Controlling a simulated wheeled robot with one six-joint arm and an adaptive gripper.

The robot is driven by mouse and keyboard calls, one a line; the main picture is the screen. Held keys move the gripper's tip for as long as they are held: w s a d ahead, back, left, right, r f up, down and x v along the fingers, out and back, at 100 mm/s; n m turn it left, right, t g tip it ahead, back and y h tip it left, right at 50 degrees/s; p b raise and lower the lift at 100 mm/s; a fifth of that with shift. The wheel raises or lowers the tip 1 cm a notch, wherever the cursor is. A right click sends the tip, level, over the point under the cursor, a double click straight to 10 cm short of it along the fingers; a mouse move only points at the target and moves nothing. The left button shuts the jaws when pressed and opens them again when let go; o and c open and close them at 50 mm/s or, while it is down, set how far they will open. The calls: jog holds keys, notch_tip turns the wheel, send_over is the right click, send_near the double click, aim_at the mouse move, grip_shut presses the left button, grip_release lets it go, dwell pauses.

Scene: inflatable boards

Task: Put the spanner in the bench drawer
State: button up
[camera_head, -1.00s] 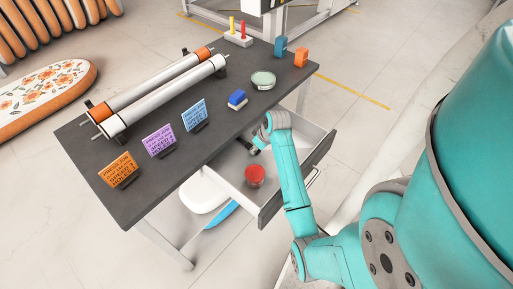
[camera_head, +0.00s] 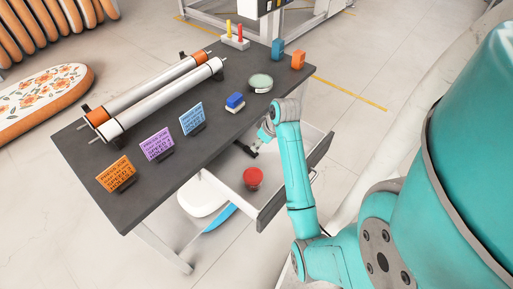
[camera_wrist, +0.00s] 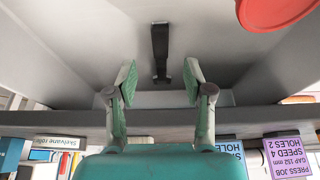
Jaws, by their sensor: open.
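A dark, slim tool that looks like the spanner (camera_wrist: 160,50) lies on the floor of the open bench drawer (camera_wrist: 90,45). In the head view the tool (camera_head: 245,149) shows as a short dark bar inside the drawer (camera_head: 228,168), left of my gripper (camera_head: 262,138). In the wrist view my gripper (camera_wrist: 160,78) is open, its two green-padded fingers apart, with nothing held. The tool's near end shows in line with the gap between the fingertips; the fingers appear clear of it.
A red round container (camera_head: 253,177) stands in the drawer near its front. On the dark bench top (camera_head: 150,190) are rollers (camera_head: 160,95), job cards (camera_head: 157,144), a blue-topped block (camera_head: 235,102) and a round tin (camera_head: 260,83). The bench edge is close behind my gripper.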

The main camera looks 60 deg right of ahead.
jog(key=v, duration=0.4)
jog(key=shift+r, duration=0.1)
jog(key=shift+s, duration=0.15)
dwell(0.4)
